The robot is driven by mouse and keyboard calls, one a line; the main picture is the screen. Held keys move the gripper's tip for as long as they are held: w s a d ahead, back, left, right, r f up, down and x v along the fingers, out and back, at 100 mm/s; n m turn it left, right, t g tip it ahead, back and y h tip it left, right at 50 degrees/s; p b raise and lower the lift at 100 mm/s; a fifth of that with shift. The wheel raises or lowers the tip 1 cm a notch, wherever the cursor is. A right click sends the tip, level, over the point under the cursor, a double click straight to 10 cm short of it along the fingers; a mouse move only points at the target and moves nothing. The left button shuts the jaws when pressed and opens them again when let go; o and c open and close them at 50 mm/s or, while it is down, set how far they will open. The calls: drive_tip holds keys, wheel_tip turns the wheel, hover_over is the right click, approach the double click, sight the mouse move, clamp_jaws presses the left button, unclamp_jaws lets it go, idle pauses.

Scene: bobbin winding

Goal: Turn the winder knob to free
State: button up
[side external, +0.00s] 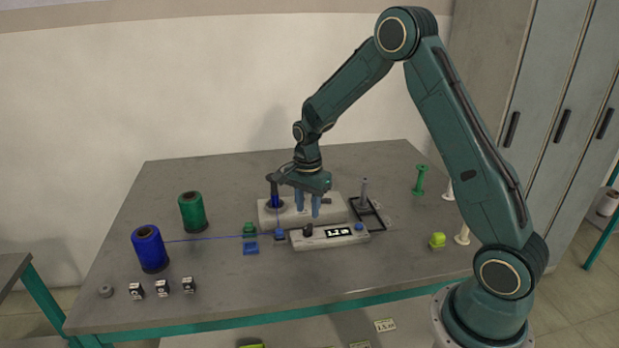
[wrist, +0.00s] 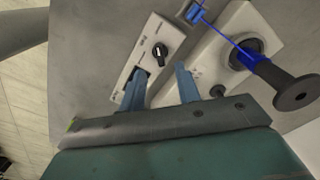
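The black winder knob (side external: 307,230) stands on the front control box (side external: 330,242), which has a display reading like 120. In the wrist view the knob (wrist: 160,52) carries a white mark; its printed labels are too small to read. My gripper (side external: 307,209) points down over the white winder base (side external: 335,212), above and behind the knob. Its two blue fingers are apart and empty. In the wrist view the knob appears just beyond the gap between the fingertips (wrist: 161,70), with no visible contact. A dark bobbin with blue thread (wrist: 270,72) sits on the winder.
A grey post (side external: 364,192) and black frame (side external: 378,222) are right of the gripper. A green bobbin (side external: 420,180) stands farther right.

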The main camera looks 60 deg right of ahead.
sight(308, 226)
drive_tip(key=shift+f, duration=3)
clamp_jaws()
